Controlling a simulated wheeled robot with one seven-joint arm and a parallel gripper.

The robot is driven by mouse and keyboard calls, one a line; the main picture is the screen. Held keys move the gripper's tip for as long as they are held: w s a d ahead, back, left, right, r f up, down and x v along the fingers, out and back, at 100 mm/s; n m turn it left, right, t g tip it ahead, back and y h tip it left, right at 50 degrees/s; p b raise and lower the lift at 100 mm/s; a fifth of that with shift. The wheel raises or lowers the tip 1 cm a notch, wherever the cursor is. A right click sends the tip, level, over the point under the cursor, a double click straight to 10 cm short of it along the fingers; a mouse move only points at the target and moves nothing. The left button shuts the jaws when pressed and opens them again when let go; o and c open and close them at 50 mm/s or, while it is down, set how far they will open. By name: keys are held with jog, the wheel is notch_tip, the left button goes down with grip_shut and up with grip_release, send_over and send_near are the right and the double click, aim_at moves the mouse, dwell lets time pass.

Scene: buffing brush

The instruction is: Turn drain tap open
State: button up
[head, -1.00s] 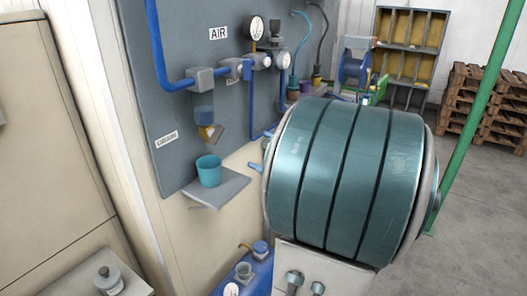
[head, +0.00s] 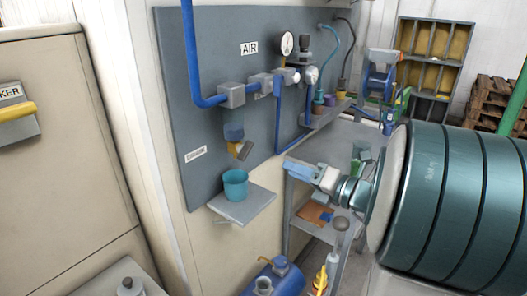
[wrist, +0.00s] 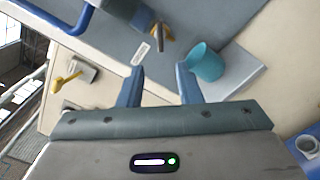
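The drain tap (head: 241,150), a small brass fitting with a grey lever, sits under the bowl of the air filter (head: 233,130) on the grey wall panel. In the wrist view the drain tap (wrist: 161,36) shows near the top, beyond my fingertips. My gripper (head: 297,168) is right of the tap and apart from it, with its blue fingers pointing toward the panel. In the wrist view my gripper (wrist: 160,70) has its two fingers wide apart with nothing between them.
A teal cup (head: 235,185) stands on a small grey shelf (head: 243,204) below the tap. A blue air pipe (head: 189,50) runs down the panel. A blue tank (head: 283,279) stands low. A grey bench (head: 345,140) is behind my gripper. A yellow lever (head: 16,112) is at far left.

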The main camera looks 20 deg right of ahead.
aim_at(249, 153)
jog(key=x, duration=1.4)
